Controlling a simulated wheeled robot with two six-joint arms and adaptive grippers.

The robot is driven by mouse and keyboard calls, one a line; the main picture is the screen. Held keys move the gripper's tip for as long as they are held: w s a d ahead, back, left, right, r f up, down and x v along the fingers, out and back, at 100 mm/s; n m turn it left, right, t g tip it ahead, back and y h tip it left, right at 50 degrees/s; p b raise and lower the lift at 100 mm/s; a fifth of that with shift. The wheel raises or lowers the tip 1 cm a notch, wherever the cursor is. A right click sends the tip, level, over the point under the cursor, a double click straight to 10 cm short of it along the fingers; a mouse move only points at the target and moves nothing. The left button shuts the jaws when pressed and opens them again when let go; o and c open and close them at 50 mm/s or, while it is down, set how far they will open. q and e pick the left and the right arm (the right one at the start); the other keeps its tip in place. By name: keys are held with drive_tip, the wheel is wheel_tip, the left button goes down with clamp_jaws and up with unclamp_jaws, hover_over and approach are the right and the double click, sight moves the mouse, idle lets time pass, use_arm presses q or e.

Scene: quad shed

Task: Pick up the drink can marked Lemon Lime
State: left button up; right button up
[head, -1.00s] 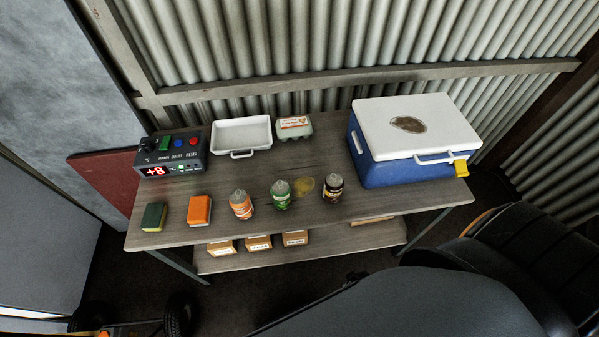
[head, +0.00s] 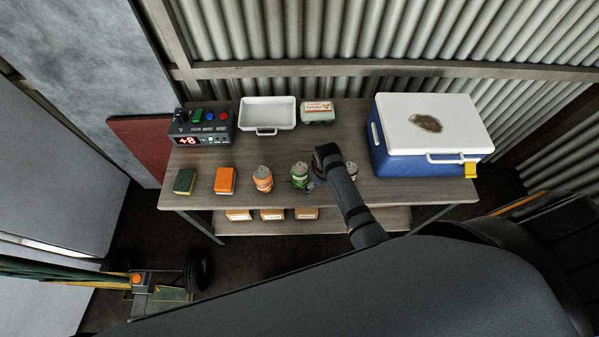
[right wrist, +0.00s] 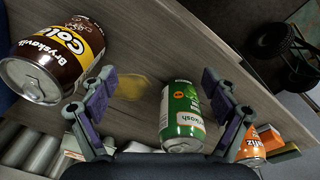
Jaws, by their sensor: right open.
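The green drink can (head: 299,176) stands on the wooden table near its front edge, between an orange can and a dark can. It also shows in the right wrist view (right wrist: 182,115); its flavour words are not legible. My right gripper (head: 313,184) is just right of the green can in the head view. In the right wrist view the gripper (right wrist: 160,97) is open, with the green can in the gap, nearer the right-hand finger. It holds nothing. My left gripper is not in view.
The orange can (head: 262,179) and the brown cola can (right wrist: 57,58) stand on either side. An orange box (head: 225,181) and a sponge (head: 185,181) are further left. A blue cooler (head: 425,160) fills the table's right end. A yellow stain (right wrist: 132,87) marks the tabletop.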

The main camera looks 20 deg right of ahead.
sight(301, 168)
drive_tip(key=w+a+r, duration=0.1)
drive_tip(key=w+r, duration=0.1)
drive_tip(key=w+a+r+n+p, duration=0.1)
drive_tip(key=w+a+r, duration=0.1)
drive_tip(key=w+a+r+n+g, duration=0.1)
drive_tip(key=w+a+r, duration=0.1)
drive_tip(key=shift+w+r, duration=0.15)
drive_tip(key=shift+w, duration=0.1)
drive_tip(key=shift+a, duration=0.15)
drive_tip(key=shift+f, duration=0.3)
wheel_tip(301, 168, down, 5)
drive_tip(key=shift+w+r+b, duration=0.1)
drive_tip(key=shift+b, duration=1.05)
drive_tip(key=f+b, duration=0.1)
drive_tip(key=b, duration=0.1)
drive_tip(key=f+b, duration=0.4)
drive_tip(key=b, duration=0.1)
drive_tip(key=shift+w+a+f, duration=0.1)
drive_tip(key=shift+w+f, duration=0.1)
drive_tip(key=shift+w, duration=0.05)
drive_tip(key=shift+r, duration=0.2)
drive_tip(key=c, duration=1.5)
drive_tip(key=shift+c, duration=0.2)
drive_tip(key=shift+r, duration=0.15)
